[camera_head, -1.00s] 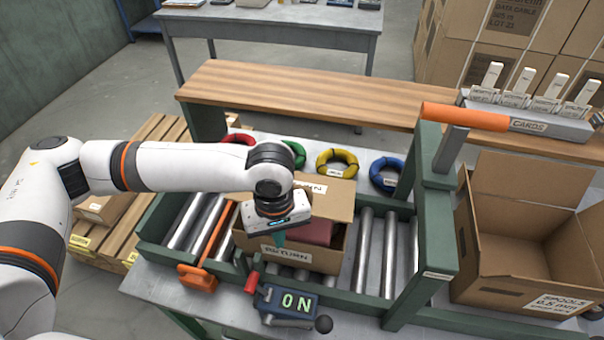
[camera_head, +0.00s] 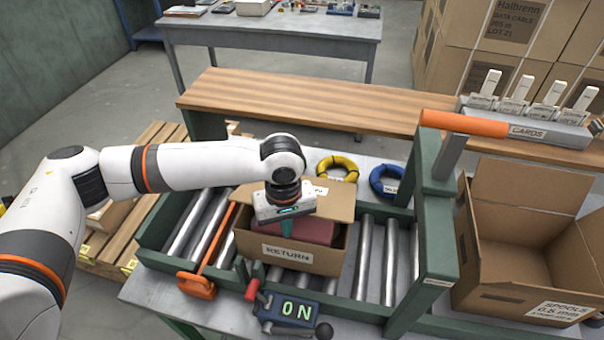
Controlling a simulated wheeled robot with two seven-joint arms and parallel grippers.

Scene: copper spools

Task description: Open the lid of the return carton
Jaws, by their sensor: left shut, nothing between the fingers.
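The return carton (camera_head: 325,262) sits on the roller conveyor in the middle of the camera_head view, with a RETURN label on its front. One lid flap (camera_head: 336,201) stands raised at the back right. A dark red item (camera_head: 318,231) shows inside. My left gripper (camera_head: 287,228) is shut and empty, pointing down over the carton's opening. The gripper and wrist hide the carton's back left part, so I cannot tell how the flap there lies. My right gripper is not in view.
An orange lever (camera_head: 197,286) and an ON switch box (camera_head: 287,307) stand at the conveyor's front. A green post with an orange bar (camera_head: 464,120) and an open spools carton (camera_head: 515,277) are on the right. Yellow (camera_head: 338,164) and blue (camera_head: 385,186) coils lie behind.

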